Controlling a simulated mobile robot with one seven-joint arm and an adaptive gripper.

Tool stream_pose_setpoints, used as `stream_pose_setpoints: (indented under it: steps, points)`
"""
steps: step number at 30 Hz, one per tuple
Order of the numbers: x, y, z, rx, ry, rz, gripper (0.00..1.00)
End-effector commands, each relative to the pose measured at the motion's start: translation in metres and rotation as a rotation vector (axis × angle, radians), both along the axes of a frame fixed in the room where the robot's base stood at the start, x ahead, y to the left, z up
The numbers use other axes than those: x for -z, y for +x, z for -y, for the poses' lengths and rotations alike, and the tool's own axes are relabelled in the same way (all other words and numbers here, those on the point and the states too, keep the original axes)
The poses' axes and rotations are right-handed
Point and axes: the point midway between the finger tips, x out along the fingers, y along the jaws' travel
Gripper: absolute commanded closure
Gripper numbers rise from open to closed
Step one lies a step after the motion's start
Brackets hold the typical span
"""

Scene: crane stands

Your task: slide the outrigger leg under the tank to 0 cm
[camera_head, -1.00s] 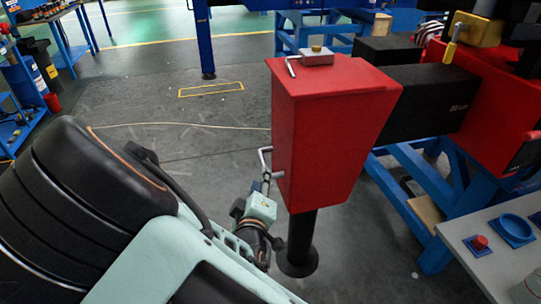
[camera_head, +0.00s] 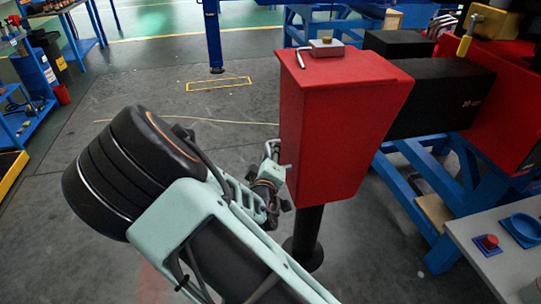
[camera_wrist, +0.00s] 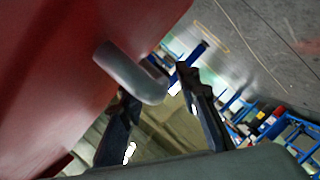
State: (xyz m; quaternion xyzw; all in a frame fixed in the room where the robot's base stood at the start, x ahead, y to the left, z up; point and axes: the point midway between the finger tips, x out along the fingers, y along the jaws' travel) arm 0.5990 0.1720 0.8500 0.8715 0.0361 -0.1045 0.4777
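The red tank (camera_head: 335,130) stands at the centre right in the head view, and its red side fills the upper left of the wrist view (camera_wrist: 55,70). The black outrigger leg (camera_head: 307,235) runs from under it to a round foot on the floor. A grey bent handle (camera_wrist: 130,75) sticks out of the tank's side. My gripper (camera_wrist: 153,85) is open, its dark fingers on either side of the handle's bent end. I cannot tell whether they touch it. In the head view my gripper (camera_head: 283,203) is close to the tank's left side, partly hidden by my arm.
A black beam (camera_head: 435,95) joins the tank to a red machine on a blue frame (camera_head: 400,190) at the right. Its white marking is too small to read. A grey table with a red button (camera_head: 489,242) stands at the lower right.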

Motion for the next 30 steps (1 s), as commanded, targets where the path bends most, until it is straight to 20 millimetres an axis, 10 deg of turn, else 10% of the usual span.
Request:
stream_pose_setpoints:
  steps: [10,30]
  points:
    - [-0.0001,-0.0005,-0.0002,0.0,0.0,0.0,1.0]
    - [-0.0003,-0.0003,0.0013,0.003,-0.001,0.001,1.0]
